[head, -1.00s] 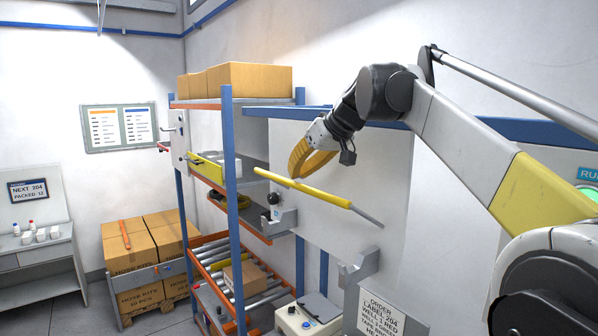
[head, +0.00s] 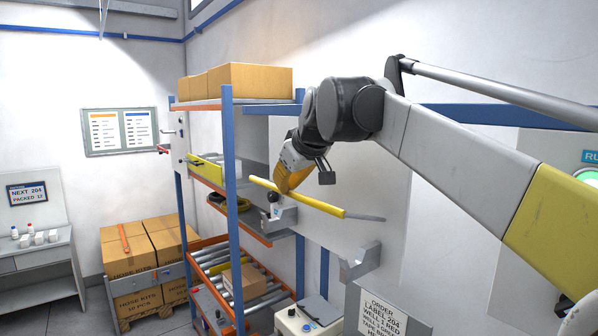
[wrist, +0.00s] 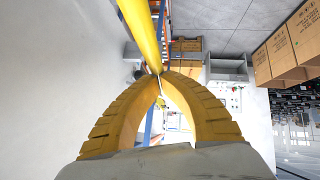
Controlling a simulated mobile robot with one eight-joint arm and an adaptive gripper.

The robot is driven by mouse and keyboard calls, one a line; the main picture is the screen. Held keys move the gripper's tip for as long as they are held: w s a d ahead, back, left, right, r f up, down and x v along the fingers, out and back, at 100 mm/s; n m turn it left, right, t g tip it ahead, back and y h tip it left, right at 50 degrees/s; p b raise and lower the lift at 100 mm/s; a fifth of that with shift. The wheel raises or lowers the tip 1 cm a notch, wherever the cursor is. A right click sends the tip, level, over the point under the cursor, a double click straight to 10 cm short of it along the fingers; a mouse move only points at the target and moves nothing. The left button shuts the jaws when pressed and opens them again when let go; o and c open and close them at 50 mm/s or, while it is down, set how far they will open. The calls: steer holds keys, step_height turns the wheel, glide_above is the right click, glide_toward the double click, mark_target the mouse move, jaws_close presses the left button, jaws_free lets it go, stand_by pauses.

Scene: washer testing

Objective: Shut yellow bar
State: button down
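The yellow bar (head: 318,205) is a long rod with a grey end on its right. In the head view it slants down to the right, above and apart from two grey brackets (head: 284,218) (head: 360,262) on the pale wall panel. My gripper (head: 283,188) has curved yellow fingers and overlaps the bar's left half. In the wrist view the fingertips (wrist: 161,73) meet in an arch, and the bar (wrist: 142,35) runs from the top edge to the tips. They look in contact, but the exact touching point is hidden. I see no bar gripped between the fingers.
A blue-posted shelf rack (head: 230,150) with cardboard boxes (head: 250,80) stands left of the bar. A white label sign (head: 385,318) and a pale device (head: 308,320) are below. The space in front of the panel is open.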

step_height(320, 180, down, 7)
steer(key=a+n+t+h+b, duration=0.1)
steer(key=b, duration=0.2)
steer(key=shift+s+h+b, duration=0.3)
steer(key=shift+s, duration=0.1)
steer(key=shift+a+r, duration=0.1)
